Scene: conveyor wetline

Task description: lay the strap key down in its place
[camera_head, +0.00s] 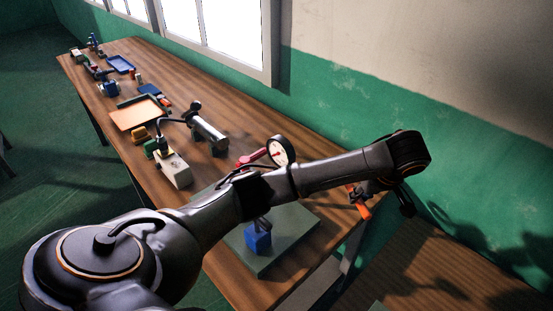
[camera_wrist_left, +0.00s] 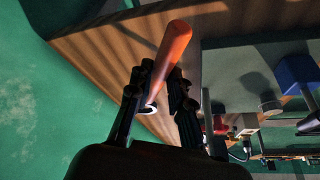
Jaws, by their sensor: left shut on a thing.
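The strap key, with its orange handle (camera_head: 361,207), is in my left gripper (camera_head: 358,190) over the near right end of the bench. In the left wrist view my left gripper (camera_wrist_left: 160,92) is shut on the orange handle (camera_wrist_left: 173,50), which points away from the palm and is tilted. A ring-like pale end shows low between the fingers. My left arm crosses in front of the bench and hides part of it. My right gripper is not in view. I cannot tell which spot is the key's place.
A grey-green plate (camera_head: 285,247) lies on the wooden bench (camera_head: 228,283) with a blue block (camera_head: 257,239) on it. A round dial gauge (camera_head: 281,151) stands behind my arm. The green wall is close behind.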

